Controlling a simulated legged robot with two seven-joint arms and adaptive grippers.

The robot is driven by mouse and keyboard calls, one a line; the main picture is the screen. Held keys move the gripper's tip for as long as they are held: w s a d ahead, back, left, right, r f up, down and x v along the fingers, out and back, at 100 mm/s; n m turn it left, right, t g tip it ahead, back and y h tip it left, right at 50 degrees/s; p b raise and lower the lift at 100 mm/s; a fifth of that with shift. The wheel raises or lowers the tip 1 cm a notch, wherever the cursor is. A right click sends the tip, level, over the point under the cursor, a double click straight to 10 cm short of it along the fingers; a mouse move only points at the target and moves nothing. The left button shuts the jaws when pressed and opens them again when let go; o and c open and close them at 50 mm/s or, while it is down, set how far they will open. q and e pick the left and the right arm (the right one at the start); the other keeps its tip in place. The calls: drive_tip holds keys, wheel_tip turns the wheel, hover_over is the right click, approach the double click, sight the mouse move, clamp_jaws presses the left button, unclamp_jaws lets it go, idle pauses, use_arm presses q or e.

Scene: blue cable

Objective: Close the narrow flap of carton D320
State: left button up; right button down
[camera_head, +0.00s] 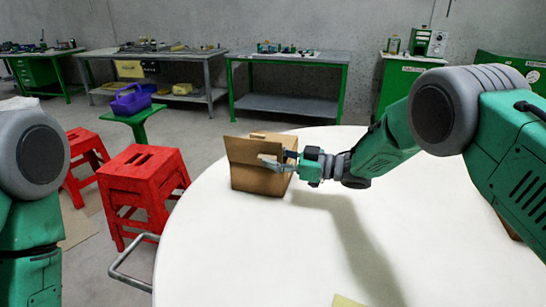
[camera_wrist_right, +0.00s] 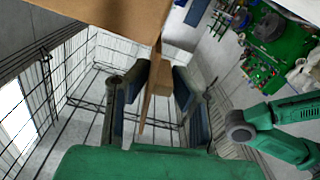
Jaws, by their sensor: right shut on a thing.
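The brown carton (camera_head: 256,182) stands on the white round table, with a wide flap (camera_head: 241,150) raised on its left side. I cannot read a D320 label on it. My right gripper (camera_head: 280,162) is at the carton's top right. In the right wrist view, my right gripper (camera_wrist_right: 158,88) has its two dark fingers on either side of a thin cardboard flap (camera_wrist_right: 149,105), shut on it. The carton's body (camera_wrist_right: 105,12) fills the top of that view. My left arm shows at the left edge of the head view, but its gripper is out of view.
Red stools (camera_head: 143,185) and a purple basket (camera_head: 131,100) on a green stool stand left of the table. Workbenches (camera_head: 288,80) line the back wall.

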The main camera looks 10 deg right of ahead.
drive_tip(key=shift+w+a+r+m, duration=0.15)
drive_tip(key=shift+w+a+m, duration=0.15)
drive_tip(key=shift+m, duration=0.4)
drive_tip(key=shift+d+m+p, duration=0.3)
drive_tip(key=shift+d+p, duration=0.05)
drive_tip(key=shift+d, duration=0.15)
drive_tip(key=shift+a, duration=0.1)
drive_tip(key=c, duration=1.5)
unclamp_jaws()
drive_tip(key=shift+a, duration=0.2)
drive_tip(key=shift+d, duration=0.15)
drive_tip(key=v, duration=1.1)
drive_tip(key=shift+d, duration=0.4)
